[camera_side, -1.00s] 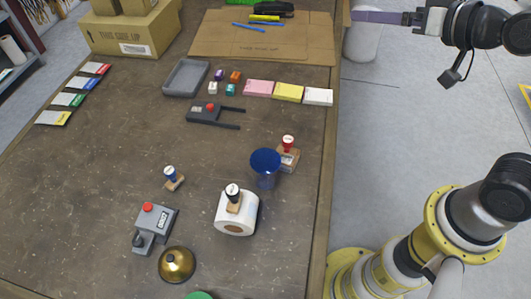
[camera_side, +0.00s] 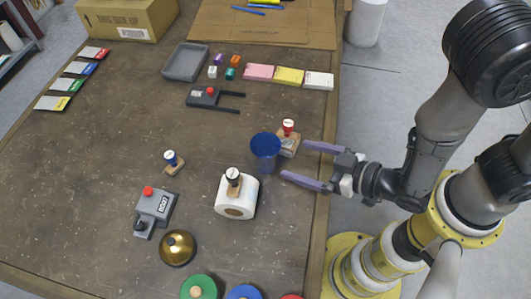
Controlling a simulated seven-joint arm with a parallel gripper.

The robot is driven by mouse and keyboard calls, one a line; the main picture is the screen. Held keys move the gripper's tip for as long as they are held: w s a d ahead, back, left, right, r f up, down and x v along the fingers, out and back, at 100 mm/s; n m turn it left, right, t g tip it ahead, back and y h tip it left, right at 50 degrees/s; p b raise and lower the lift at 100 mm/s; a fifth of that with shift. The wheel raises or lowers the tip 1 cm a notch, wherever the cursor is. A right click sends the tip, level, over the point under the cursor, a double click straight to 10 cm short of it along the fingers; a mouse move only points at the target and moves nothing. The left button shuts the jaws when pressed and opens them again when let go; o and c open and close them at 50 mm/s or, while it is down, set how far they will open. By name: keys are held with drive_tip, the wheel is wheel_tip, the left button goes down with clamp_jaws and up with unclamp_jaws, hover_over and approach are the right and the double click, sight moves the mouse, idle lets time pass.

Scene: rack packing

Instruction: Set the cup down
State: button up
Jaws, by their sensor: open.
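The blue cup (camera_side: 265,153) stands upright on the brown table, left of my gripper and close to a wooden block with a red-topped stamp. My gripper (camera_side: 297,161) is open and empty. Its two long purple-grey fingers point left toward the cup, one toward the back and one toward the front. The fingertips end just short of the cup, with a small gap to it. The rear fingertip is close to the wooden block.
A paper roll (camera_side: 235,200) with a black-topped stamp on it is just front-left of the cup. The red stamp (camera_side: 288,129) on a wooden block (camera_side: 289,145) is behind-right. A brass bell (camera_side: 178,246) and grey button box (camera_side: 153,211) are front-left.

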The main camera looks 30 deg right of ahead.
sight(254, 138)
drive_tip(key=x, duration=1.3)
drive_tip(key=shift+w+a+f, duration=0.1)
drive_tip(key=shift+w+a, duration=0.1)
drive_tip(key=shift+w, duration=0.05)
drive_tip(key=c, duration=1.2)
drive_tip(key=shift+c, duration=0.2)
drive_tip(key=shift+r, duration=0.7)
wheel_tip(254, 138, up, 2)
drive_tip(key=s+d+r, duration=0.8)
drive_tip(key=s+r, duration=0.1)
drive_tip(key=s, duration=0.2)
drive_tip(key=shift+s+r, duration=0.25)
drive_tip(key=shift+r, duration=0.1)
